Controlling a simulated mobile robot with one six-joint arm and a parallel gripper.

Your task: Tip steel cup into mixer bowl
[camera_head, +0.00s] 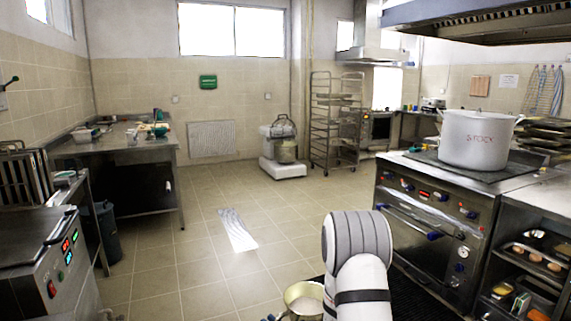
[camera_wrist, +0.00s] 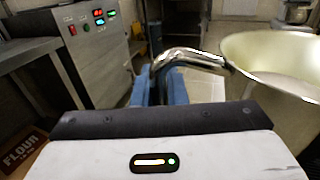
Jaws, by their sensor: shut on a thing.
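The steel cup (camera_head: 304,297) is low at the bottom of the head view, beside my arm. Pale contents show inside, and it looks about upright. Its wide rim also shows at the right of the wrist view (camera_wrist: 268,50). My gripper (camera_wrist: 160,88) has blue fingers shut on the cup's bent steel handle (camera_wrist: 192,58). In the head view only a bit of blue shows at the bottom edge. The mixer (camera_head: 279,135) stands on the floor at the far wall, well away from the cup. Its mixer bowl (camera_head: 287,151) hangs at the front; its inside is hidden.
Open tiled floor with a bright patch (camera_head: 237,230) lies between me and the mixer. A steel table (camera_head: 120,150) is at left, a rack (camera_head: 335,120) right of the mixer. A stove (camera_head: 440,215) with a stockpot (camera_head: 478,139) is at right. A flour sack (camera_wrist: 22,150) shows lower left.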

